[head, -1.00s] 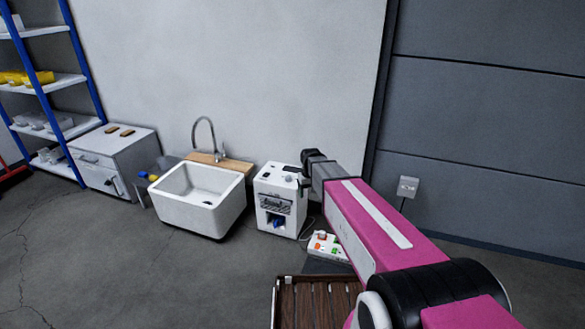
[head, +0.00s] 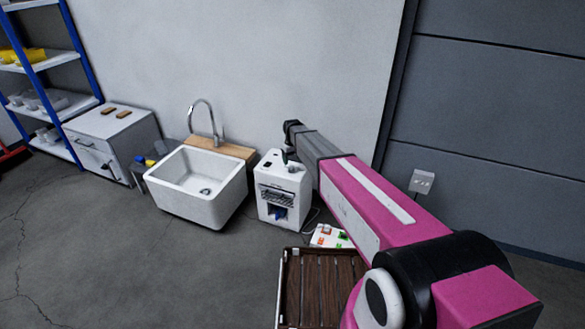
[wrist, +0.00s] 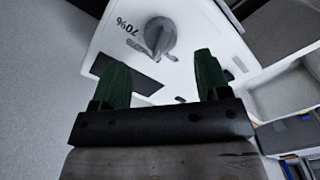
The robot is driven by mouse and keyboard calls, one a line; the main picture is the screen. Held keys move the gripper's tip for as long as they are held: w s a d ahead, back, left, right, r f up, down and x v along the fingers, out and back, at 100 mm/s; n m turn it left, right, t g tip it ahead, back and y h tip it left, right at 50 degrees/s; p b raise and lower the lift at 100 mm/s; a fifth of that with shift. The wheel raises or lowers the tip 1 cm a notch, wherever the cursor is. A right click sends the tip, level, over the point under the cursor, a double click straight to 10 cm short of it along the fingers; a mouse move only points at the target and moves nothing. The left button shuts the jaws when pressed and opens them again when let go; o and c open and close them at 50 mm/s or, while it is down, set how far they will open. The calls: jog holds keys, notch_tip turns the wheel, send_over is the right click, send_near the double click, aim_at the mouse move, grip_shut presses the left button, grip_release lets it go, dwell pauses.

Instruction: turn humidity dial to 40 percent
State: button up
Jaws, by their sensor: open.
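The humidity dial (wrist: 160,38) is a grey round knob with a raised grip on the white top of a boxy device (head: 283,196). A "70%" label (wrist: 129,25) is printed beside the dial and appears upside down in the wrist view. A dark panel (wrist: 112,72) lies on the same top face, partly behind a finger. My gripper (wrist: 160,62) is open and empty, its two green fingers apart, with the dial showing just beyond and between the fingertips. In the head view my gripper (head: 286,155) is over the device's top. I cannot tell whether the fingers touch anything.
A white sink (head: 198,190) with a tall tap stands just left of the device. A white cabinet (head: 110,142) and blue shelving stand farther left. Open floor lies at front left.

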aim_at(292, 166)
jog(key=shift+f, duration=2.7)
jog(key=shift+c, duration=0.3)
jog(key=c, duration=0.9)
